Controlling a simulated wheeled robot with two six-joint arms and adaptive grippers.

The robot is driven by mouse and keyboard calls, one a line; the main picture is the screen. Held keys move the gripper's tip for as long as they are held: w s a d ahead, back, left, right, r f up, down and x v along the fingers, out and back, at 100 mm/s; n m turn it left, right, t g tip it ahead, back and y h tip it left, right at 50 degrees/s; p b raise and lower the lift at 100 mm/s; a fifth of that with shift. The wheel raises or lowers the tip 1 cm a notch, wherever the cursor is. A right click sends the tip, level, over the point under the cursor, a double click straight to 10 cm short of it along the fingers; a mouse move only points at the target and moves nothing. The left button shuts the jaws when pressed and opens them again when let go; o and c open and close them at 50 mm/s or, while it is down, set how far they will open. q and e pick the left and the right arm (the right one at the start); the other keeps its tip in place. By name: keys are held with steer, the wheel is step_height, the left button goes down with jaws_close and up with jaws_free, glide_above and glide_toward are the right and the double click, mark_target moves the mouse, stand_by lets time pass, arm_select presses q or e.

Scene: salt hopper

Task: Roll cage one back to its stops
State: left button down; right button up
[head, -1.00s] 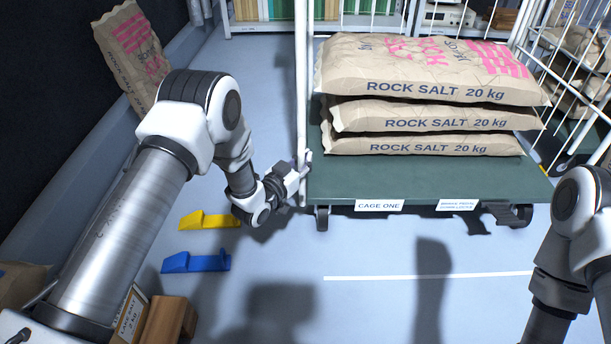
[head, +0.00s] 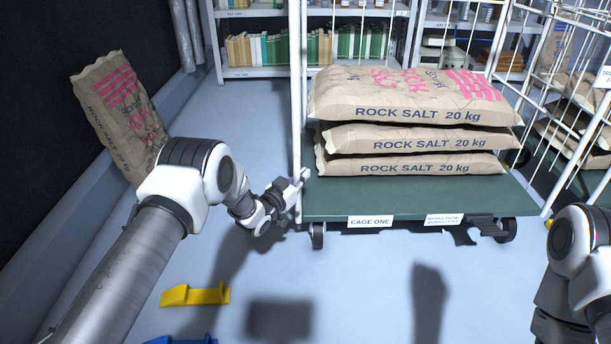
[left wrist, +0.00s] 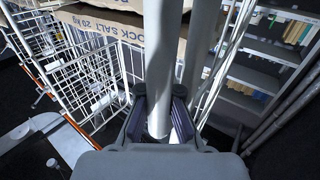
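Cage one (head: 400,198) is a wheeled cage with a dark green deck, white bars and a "CAGE ONE" label on its front edge. Three rock salt sacks (head: 415,140) lie stacked on the deck. My left gripper (head: 298,182) is at the cage's front left post, low, just above the deck. In the left wrist view my left gripper (left wrist: 158,118) has its two fingers closed around the white post (left wrist: 161,60). My right arm shows at the right edge, but its gripper is out of the picture. I cannot make out any stops.
A yellow wedge (head: 196,295) and a blue wedge (head: 182,340) lie on the floor at left. A salt sack (head: 120,115) leans at the left wall. A shelf with binders (head: 258,48) stands behind the cage. Another white cage (head: 590,100) with sacks is at right.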

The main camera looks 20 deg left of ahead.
arm_select(q)
steer(key=c, duration=1.8)
jaws_free()
steer(key=shift+a+f+y, duration=0.3)
steer(key=shift+a, duration=0.4)
steer(key=shift+c, duration=0.2)
steer(key=o, duration=0.7)
steer(key=shift+a+n, duration=0.25)
steer(key=shift+n, duration=0.05)
steer(key=shift+o, duration=0.2)
steer(key=shift+a+f, duration=0.1)
steer(key=shift+s, duration=0.1)
steer(key=shift+s, duration=0.1)
